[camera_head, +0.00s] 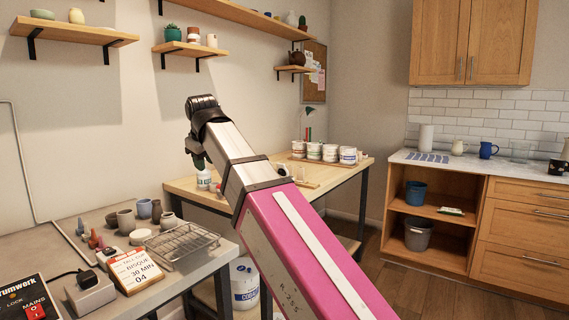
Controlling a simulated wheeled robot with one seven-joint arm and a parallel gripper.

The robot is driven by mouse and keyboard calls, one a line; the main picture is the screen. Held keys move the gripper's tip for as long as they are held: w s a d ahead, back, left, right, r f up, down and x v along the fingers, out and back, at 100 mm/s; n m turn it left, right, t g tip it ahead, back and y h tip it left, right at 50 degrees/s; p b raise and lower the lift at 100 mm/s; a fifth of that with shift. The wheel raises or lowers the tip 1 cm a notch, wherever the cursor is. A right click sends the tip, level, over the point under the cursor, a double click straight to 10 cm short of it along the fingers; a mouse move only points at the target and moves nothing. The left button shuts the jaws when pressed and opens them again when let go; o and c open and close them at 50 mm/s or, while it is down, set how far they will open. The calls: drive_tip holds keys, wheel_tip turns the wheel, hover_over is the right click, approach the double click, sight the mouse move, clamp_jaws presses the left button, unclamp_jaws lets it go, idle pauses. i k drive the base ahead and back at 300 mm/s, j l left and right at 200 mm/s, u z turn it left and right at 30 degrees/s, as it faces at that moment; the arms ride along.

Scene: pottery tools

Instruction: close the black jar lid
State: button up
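No black jar or black lid can be made out for certain. A small dark container (557,167) stands at the right edge on the counter, too small to identify. A white jar (203,179) with a label stands on the wooden table, just below the end of my arm. Several white tubs (330,153) with coloured labels stand at the back of that table; their lids are too small to tell. The dark end of my arm, with my gripper (198,160), hangs over the table's left part; my arm hides most of it, and its fingers cannot be made out.
The wooden table (350,172) is partly hidden by my pink and white arm. A grey table (152,285) at the left holds cups, a wire rack (182,245) and an orange-edged sign (135,269). A white bucket (244,283) stands below. Wall shelves (75,32) hang above.

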sight(282, 170)
drive_tip(key=i+l, duration=0.5)
drive_tip(key=l, duration=0.15)
drive_tip(key=i+l, duration=0.55)
drive_tip(key=l, duration=0.15)
